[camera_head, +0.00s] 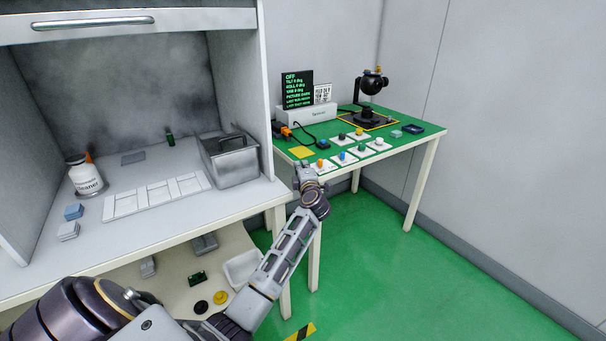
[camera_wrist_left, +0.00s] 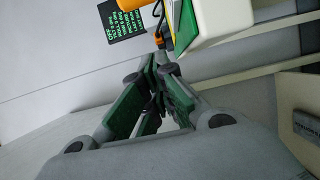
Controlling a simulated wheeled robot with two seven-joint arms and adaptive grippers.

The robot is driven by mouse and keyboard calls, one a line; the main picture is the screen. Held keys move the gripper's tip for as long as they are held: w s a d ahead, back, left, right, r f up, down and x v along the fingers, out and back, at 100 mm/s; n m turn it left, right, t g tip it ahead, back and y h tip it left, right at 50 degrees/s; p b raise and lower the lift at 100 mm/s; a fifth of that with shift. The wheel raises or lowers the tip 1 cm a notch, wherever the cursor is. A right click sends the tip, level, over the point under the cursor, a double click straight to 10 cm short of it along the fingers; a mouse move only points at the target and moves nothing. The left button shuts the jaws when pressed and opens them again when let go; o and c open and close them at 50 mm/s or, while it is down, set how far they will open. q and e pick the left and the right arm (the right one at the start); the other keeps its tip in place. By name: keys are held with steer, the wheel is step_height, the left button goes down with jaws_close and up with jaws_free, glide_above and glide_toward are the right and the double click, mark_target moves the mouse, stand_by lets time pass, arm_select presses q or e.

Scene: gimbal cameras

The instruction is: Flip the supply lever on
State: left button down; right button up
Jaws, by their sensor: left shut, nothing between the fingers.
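A black display (camera_head: 298,89) with green text, topped by "OFF", stands at the back of the green table; it also shows in the left wrist view (camera_wrist_left: 124,18). A white supply box (camera_head: 308,115) sits by it. An orange and black part (camera_head: 285,131) with a black cable lies left of the box, near the table's left edge; orange also shows in the wrist view (camera_wrist_left: 157,20). I cannot make out which part is the lever. My left gripper (camera_head: 303,168) is shut and empty, at the table's front left corner, apart from the orange part. My right gripper is out of view.
The green floor at right is clear.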

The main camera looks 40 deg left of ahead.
mark_target(320, 161)
arm_select(q)
steer(key=shift+w+d+f+b, duration=0.1)
steer(key=shift+w+d+b, duration=0.3)
steer(key=shift+w, duration=0.2)
steer(key=shift+w+d+b, duration=0.35)
steer(key=shift+w+b, duration=0.05)
steer(key=shift+w, duration=0.15)
steer(key=shift+w+d, duration=0.15)
steer(key=shift+d, duration=0.15)
steer(key=shift+w+d, duration=0.1)
steer(key=shift+d, duration=0.1)
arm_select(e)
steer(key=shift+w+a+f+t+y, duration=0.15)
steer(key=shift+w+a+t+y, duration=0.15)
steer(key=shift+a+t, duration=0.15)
arm_select(q)
steer(key=shift+d+g, duration=0.1)
steer(key=shift+g, duration=0.2)
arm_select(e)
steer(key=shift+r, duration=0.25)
